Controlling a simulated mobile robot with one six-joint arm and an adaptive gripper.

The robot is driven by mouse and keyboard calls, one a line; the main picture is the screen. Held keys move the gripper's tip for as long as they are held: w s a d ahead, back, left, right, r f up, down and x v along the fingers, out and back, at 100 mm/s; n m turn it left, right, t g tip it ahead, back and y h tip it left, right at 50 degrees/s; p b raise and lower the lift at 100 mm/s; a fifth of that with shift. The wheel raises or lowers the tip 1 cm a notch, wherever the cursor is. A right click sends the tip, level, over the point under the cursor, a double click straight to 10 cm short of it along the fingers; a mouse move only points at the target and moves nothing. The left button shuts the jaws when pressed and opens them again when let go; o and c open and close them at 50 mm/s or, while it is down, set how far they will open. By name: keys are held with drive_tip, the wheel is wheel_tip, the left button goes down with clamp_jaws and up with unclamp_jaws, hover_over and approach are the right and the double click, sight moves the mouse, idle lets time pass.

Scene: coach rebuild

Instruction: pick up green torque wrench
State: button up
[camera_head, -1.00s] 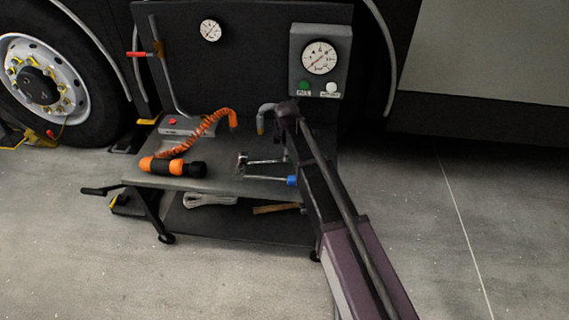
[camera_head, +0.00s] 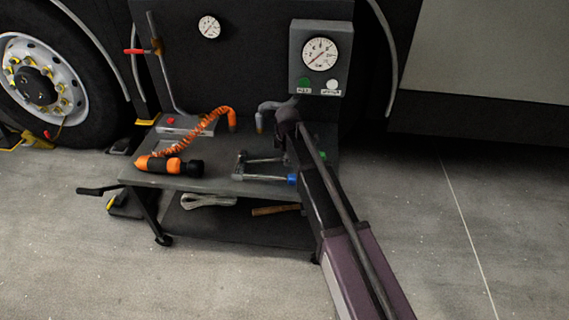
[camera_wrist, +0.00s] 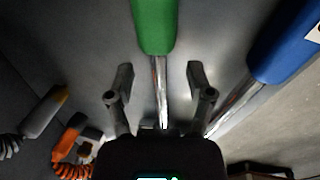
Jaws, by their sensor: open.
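The green torque wrench has a green handle (camera_wrist: 154,28) at the top middle of the wrist view and a shiny metal shaft. In the head view its shaft (camera_head: 264,160) lies on the cart top, with the handle mostly hidden behind my arm. My gripper (camera_wrist: 160,80) is open, its two fingers on either side of the shaft, just below the green handle. The shaft appears apart from both fingers; I cannot tell the height gap. In the head view my arm hides the gripper.
A blue-handled wrench (camera_wrist: 285,45) lies close on the right, with its handle (camera_head: 292,180) near the cart's front edge. An orange-black tool (camera_head: 170,164) with a coiled orange hose (camera_head: 195,131) lies left. A gauge box (camera_head: 320,60) stands behind.

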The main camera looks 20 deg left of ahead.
drive_tip(key=shift+w+a+f+b, duration=0.15)
drive_tip(key=shift+f+b, duration=0.45)
drive_tip(key=shift+f, duration=0.3)
clamp_jaws()
